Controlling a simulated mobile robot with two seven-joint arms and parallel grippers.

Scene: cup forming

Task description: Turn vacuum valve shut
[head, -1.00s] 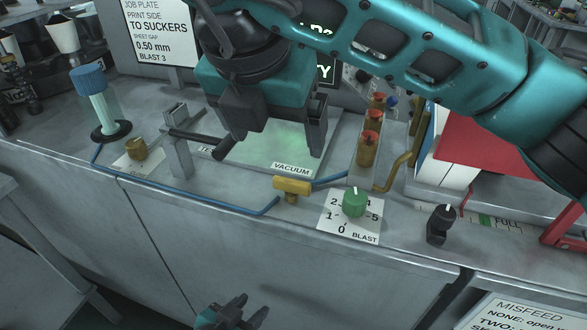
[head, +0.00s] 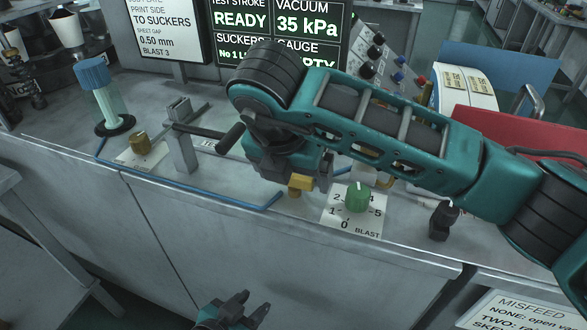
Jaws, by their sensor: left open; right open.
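The vacuum valve has a yellow handle (head: 300,185) on the blue line along the bench front. Only part of the handle shows; my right arm covers the rest and the VACUUM label. My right gripper (head: 302,172) is over the valve, pointing down, with its jaws open. Its fingertips are partly hidden, so I cannot tell whether they touch the handle. My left gripper (head: 254,305) is open and empty, low in front of the bench, well away from the valve.
A brass knob (head: 140,143) and a blue-capped post (head: 101,92) are at the left. The screen (head: 282,30) behind reads READY and 35 kPa.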

